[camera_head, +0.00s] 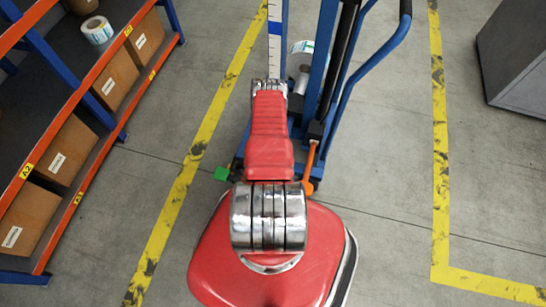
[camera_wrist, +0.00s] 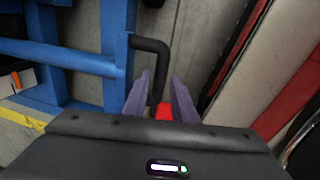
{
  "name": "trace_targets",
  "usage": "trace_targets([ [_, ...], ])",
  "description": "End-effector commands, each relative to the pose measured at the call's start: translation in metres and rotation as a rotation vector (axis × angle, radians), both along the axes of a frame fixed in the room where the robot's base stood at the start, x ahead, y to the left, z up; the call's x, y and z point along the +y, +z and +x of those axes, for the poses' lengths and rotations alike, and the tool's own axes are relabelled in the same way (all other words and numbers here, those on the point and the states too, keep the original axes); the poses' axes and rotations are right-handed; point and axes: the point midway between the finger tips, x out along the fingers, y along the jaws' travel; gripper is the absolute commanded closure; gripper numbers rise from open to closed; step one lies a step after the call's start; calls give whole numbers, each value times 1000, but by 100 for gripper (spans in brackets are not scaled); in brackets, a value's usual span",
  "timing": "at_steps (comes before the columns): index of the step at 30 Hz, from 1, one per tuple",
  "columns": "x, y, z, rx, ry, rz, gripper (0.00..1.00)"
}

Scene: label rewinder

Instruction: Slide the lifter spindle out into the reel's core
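My gripper (camera_wrist: 160,84) shows in the wrist view as two purple fingers standing apart. A black bent bar (camera_wrist: 154,62) comes off a blue frame and runs down between the fingers. A small red piece (camera_wrist: 164,112) shows low between them; I cannot tell whether it belongs to the bar. No grip on the bar is visible. In the head view the blue lifter (camera_head: 326,62) stands ahead, behind my red arm. A reel with a white and teal label (camera_head: 301,47) shows partly beside its mast. I cannot make out the spindle or the reel's core.
An orange-edged shelf (camera_head: 92,120) with cardboard boxes (camera_head: 68,150) and a label roll (camera_head: 97,30) stands at left. A grey cabinet (camera_head: 515,55) is at upper right. Yellow lines (camera_head: 440,150) mark the floor, which is clear at right. An orange lever (camera_head: 309,165) is low on the lifter.

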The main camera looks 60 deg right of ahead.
Motion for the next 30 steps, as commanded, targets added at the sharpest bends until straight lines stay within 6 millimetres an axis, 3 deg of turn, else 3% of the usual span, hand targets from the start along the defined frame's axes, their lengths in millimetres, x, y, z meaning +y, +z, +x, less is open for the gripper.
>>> trace_targets([
  [6, -2, -12, 0, 0, 1, 0, 75],
  [15, -2, -12, 0, 0, 0, -1, 76],
  [25, -2, -12, 0, 0, 0, 0, 99],
  [30, -2, -12, 0, 0, 0, 0, 100],
])
